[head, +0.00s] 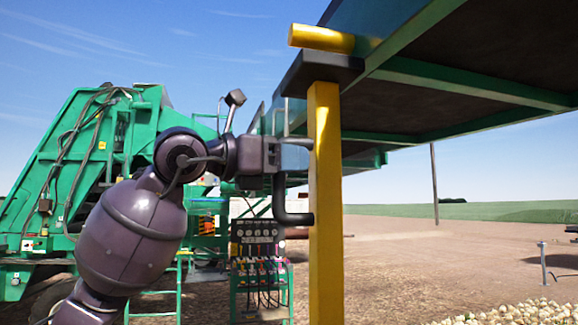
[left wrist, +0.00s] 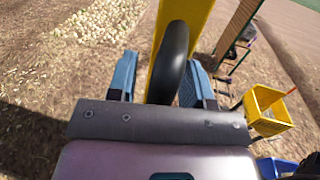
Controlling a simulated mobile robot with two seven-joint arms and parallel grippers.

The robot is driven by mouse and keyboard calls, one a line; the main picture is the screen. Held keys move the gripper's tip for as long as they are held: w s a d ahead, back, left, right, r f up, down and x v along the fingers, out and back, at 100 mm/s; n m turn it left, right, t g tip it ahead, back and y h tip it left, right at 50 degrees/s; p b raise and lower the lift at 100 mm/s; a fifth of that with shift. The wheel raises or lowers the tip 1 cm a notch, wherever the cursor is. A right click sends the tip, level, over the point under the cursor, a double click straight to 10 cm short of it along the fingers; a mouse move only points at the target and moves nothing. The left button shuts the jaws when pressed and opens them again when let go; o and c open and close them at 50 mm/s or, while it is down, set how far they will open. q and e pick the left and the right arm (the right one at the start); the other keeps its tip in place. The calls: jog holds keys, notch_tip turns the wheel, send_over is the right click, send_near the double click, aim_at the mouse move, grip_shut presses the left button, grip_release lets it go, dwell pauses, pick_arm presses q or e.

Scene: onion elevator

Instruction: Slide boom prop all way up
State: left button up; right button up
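The boom prop is a yellow upright post (head: 325,190) with a dark flat pad (head: 318,68) on top and a black C-shaped handle (head: 279,200) on its left side. The pad is just under the green boom (head: 450,80); I cannot tell whether they touch. My left gripper (head: 297,157) is at the upper part of the handle, close to the post. In the left wrist view, its blue fingers (left wrist: 160,72) stand apart on either side of the black handle (left wrist: 174,55), with a gap visible. The yellow post also shows behind (left wrist: 182,14). My right gripper is not in view.
A yellow cylinder (head: 321,38) sits above the pad at the boom's edge. A green machine (head: 75,150) and a control panel with hoses (head: 259,245) stand behind. A pile of onions (head: 525,314) lies at lower right. Bare soil is open to the right.

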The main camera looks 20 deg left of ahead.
pick_arm(q)
jog(key=shift+f, duration=0.2)
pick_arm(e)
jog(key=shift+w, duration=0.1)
pick_arm(q)
jog(key=shift+s+a, duration=0.25)
jog(key=b+v, duration=0.3)
jog(key=v, duration=0.7)
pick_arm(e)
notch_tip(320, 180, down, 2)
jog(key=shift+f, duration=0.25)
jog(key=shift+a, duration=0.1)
